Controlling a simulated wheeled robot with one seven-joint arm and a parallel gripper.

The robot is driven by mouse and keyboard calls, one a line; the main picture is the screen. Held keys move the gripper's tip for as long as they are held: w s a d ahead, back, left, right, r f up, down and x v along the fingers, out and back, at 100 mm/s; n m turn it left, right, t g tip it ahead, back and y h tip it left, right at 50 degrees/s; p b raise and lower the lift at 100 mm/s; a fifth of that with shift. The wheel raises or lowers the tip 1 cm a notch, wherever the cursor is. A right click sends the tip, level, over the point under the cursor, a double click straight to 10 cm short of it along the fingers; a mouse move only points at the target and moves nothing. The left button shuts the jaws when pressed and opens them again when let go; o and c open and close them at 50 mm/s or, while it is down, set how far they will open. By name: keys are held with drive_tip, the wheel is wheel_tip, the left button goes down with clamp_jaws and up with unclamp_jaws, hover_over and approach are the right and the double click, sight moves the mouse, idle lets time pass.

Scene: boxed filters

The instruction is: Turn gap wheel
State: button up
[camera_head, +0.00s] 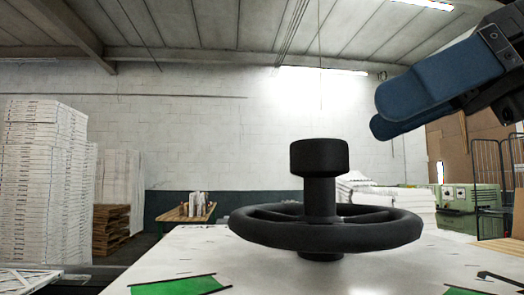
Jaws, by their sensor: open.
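The black gap wheel (385,237) stands level on a white surface in front of me. It has a wide round rim, spokes and a central post topped by a thick black knob (319,156). My gripper (376,112) is in the upper right, with two blue fingers pointing left and slightly down. It is above and to the right of the wheel, apart from it, and holds nothing I can see. The fingers overlap in this view, so the gap between them is hard to see.
The white table (190,252) has green patches (180,286) at its front edge. Tall stacks of white boxes (40,185) stand at the left beside brown pallets (110,229). A small wooden table (185,214) and a green machine (468,200) are behind. The air around the knob is clear.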

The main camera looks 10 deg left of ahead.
sight(319, 146)
drive_tip(key=shift+w+a+f, duration=0.15)
drive_tip(key=shift+w+a, duration=0.05)
drive_tip(key=shift+a, duration=0.5)
drive_tip(key=p+x, duration=0.2)
drive_tip(key=x, duration=0.4)
drive_tip(key=shift+w+a+f, duration=0.1)
drive_tip(key=shift+a+f, duration=0.05)
drive_tip(key=shift+a, duration=0.15)
drive_tip(key=shift+c, duration=0.2)
drive_tip(key=c, duration=1.4)
